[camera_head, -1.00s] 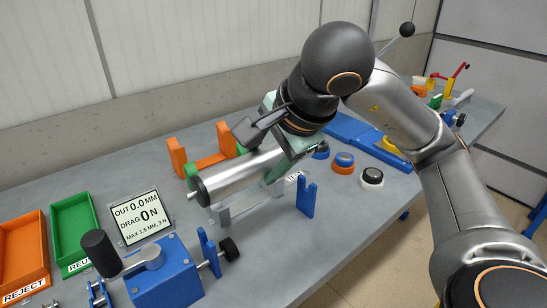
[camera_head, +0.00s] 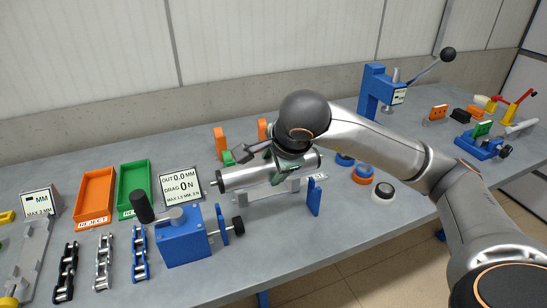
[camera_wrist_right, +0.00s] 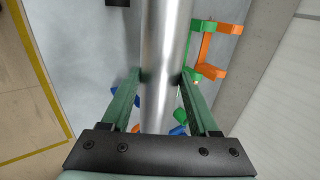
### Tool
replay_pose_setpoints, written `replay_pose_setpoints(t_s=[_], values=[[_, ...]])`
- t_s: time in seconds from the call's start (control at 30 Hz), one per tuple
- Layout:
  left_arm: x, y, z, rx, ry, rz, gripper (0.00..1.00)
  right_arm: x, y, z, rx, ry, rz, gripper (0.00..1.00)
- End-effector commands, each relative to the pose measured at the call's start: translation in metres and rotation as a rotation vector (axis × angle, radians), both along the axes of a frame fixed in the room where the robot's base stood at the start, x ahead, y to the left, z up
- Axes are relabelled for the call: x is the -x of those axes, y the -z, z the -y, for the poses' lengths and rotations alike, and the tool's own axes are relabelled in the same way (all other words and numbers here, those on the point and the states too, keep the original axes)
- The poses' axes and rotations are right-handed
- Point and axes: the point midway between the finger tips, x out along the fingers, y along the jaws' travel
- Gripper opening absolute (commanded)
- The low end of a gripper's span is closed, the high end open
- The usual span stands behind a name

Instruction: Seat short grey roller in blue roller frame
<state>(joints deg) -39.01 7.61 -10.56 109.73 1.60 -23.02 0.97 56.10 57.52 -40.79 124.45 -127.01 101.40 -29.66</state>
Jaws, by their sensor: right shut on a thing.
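The short grey roller (camera_head: 240,177) is a smooth metal cylinder with dark end caps. My right gripper (camera_wrist_right: 162,78) is shut around its middle, and the roller also shows between the fingers in the right wrist view (camera_wrist_right: 165,35). In the head view the roller lies nearly level across the picture, over a grey base bar. A blue upright (camera_head: 313,198) of the blue roller frame stands in front of the roller's right end. I cannot tell whether roller and frame touch. My left gripper is not in view.
Orange uprights (camera_head: 221,144) and green posts stand behind the roller. A blue device with a black handle (camera_head: 183,240) is at front left, near the drag display (camera_head: 180,187). Round parts (camera_head: 383,192) lie to the right.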

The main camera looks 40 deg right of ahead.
Motion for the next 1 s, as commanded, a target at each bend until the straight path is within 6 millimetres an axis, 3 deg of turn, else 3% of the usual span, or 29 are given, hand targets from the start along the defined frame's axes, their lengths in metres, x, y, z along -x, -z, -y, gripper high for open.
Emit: replay_pose_setpoints(t_s=[0.13,0.6,0.77,1.0], values=[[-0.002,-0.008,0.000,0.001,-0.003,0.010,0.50,-0.004,0.001,0.002,-0.001,0.010,0.003,0.06],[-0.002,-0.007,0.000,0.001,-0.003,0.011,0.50,-0.005,0.003,0.003,-0.001,0.012,0.005,0.06],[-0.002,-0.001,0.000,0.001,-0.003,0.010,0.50,-0.005,0.004,0.003,-0.001,0.012,0.006,0.06],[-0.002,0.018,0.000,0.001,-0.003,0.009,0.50,-0.005,0.023,0.003,0.000,0.012,0.005,0.06]])
